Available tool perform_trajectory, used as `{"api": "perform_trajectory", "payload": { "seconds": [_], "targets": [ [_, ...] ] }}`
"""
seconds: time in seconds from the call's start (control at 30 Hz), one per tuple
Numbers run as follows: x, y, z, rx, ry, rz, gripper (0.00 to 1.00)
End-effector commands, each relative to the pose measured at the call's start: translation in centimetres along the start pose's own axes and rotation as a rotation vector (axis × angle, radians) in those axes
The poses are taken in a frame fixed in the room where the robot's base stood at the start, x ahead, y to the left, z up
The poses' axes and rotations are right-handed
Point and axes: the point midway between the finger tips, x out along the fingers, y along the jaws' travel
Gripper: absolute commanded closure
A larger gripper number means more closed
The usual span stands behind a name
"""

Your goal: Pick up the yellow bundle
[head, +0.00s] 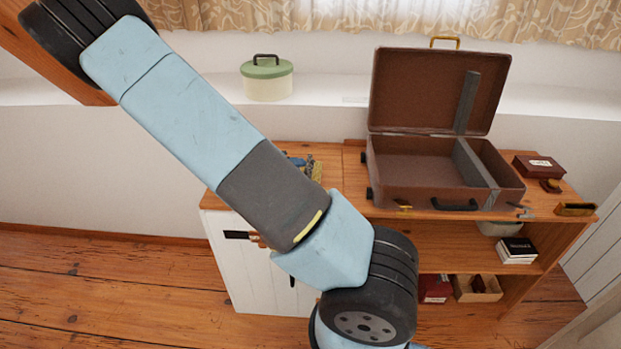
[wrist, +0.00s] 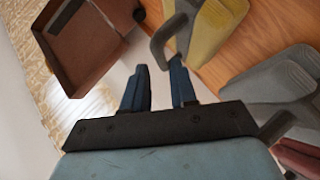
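The yellow bundle (wrist: 215,28) shows at the top of the wrist view, on a wooden surface. A dark grey curved piece (wrist: 165,38) lies at its left side. My gripper (wrist: 159,67) is open, with a gap between its two blue-grey fingers. The bundle lies beyond and to the right of the fingertips. The grey piece comes close to the right fingertip; I cannot tell whether they touch. In the head view, a small yellowish part (head: 315,169) shows behind my arm, probably the bundle. My arm hides the rest and my fingers there.
An open brown suitcase (head: 410,196) stands on the wooden cabinet top (head: 352,190). A dark red box (head: 538,166) is at its right. A green-lidded tin (head: 267,80) stands on the ledge behind. Grey objects (wrist: 270,80) lie right of the bundle in the wrist view.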

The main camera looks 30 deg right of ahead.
Motion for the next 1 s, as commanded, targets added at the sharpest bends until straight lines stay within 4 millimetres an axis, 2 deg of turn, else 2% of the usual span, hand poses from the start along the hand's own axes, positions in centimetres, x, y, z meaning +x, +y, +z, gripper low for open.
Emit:
{"api": "perform_trajectory", "payload": {
  "seconds": [0.17, 0.6, 0.87, 1.0],
  "targets": [
    [0.8, 0.0, 0.0, 0.0, -0.001, -0.001, 0.73],
    [5.4, -0.1, 0.2, 0.001, -0.002, 0.0, 0.73],
    [5.6, -0.1, 0.2, 0.001, -0.002, -0.001, 0.73],
    [5.6, -0.1, 0.2, 0.001, -0.002, -0.001, 0.85]
  ]
}}
